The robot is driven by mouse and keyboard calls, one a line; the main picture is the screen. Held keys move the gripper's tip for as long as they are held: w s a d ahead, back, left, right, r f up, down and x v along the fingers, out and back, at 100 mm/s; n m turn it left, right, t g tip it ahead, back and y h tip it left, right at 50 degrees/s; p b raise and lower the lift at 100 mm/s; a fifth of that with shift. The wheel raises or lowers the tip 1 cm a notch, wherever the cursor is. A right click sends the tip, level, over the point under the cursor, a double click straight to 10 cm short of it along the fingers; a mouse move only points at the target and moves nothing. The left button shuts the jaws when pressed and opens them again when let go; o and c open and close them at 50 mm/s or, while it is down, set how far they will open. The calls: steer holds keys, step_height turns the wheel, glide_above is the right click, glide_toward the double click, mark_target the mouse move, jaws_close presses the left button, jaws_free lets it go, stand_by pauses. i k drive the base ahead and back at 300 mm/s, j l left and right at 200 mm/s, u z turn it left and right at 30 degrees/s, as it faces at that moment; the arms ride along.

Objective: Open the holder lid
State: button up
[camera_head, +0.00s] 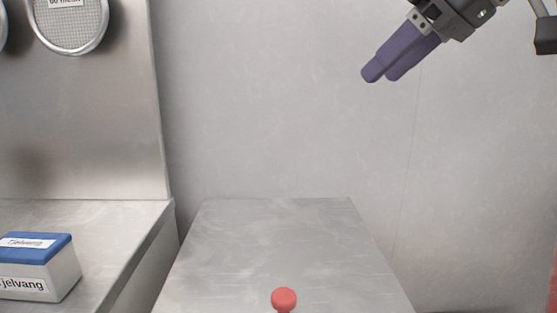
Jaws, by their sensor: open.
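My gripper (382,74) is at the upper right of the head view, with two purple fingers pointing down and to the left. It is open and empty, with a wall behind it. A red round knob (284,299) shows at the bottom edge of the view, in front of a grey metal table. Whatever the knob is fixed to is below the picture, so I cannot see the holder or its lid clearly. My gripper is well above and to the right of the knob, apart from it.
The grey metal table (275,240) has a bare top. A metal counter (110,225) on the left bears a white box with a blue lid (40,265). A round mesh-faced disc (72,25) is on the metal panel above. A red thing (552,290) shows at the right edge.

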mark_target(296, 255)
steer(key=k+l, duration=0.3)
steer(key=l, duration=0.15)
steer(key=k+l, duration=0.3)
steer(key=l, duration=0.15)
